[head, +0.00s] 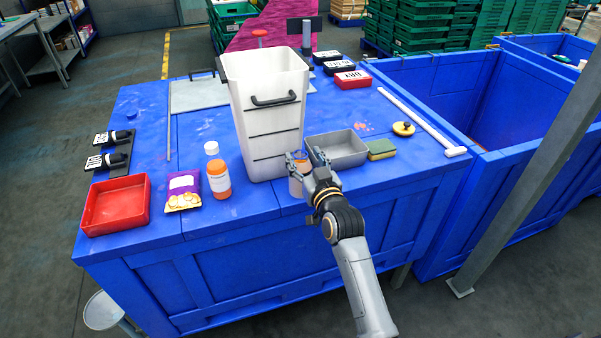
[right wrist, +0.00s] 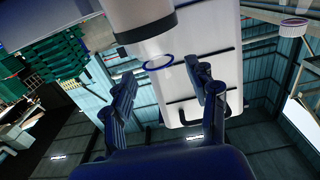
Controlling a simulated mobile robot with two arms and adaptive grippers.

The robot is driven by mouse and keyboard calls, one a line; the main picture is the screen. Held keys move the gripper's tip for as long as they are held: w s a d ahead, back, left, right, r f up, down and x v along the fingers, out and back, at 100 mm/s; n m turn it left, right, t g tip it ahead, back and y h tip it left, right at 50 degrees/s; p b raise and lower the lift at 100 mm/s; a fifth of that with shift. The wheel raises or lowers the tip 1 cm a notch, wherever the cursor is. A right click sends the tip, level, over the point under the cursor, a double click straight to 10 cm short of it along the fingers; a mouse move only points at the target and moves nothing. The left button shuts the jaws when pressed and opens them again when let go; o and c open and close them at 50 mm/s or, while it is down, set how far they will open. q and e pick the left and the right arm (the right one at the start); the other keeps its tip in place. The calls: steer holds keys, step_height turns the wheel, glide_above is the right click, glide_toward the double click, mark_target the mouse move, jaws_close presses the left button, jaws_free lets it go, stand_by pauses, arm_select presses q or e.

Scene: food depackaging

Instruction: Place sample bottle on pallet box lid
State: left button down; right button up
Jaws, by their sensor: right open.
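A small pale bottle or jar (head: 296,186) with an orange-brown top stands on the blue pallet box lid (head: 250,203), in front of the tall white bin. I take it as the sample bottle. My right gripper (head: 307,158) is open at it, partly hiding it. In the right wrist view a white and clear cylinder with a blue ring (right wrist: 155,50) shows just beyond and between the spread fingers of that gripper (right wrist: 165,90). I cannot tell whether the fingers touch it. My left gripper is out of view.
The tall white bin (head: 262,120) stands close behind the gripper. A grey tray (head: 345,150), a sponge (head: 381,149) and a yellow knob-topped disc (head: 403,128) lie to the right. A red tray (head: 115,205) and a purple packet (head: 183,190) lie left. The lid's front strip is clear.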

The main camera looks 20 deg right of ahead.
steer(key=w, duration=0.3)
steer(key=shift+w+a+p, duration=0.1)
steer(key=shift+w+p, duration=0.05)
steer(key=shift+p, duration=0.15)
jaws_close()
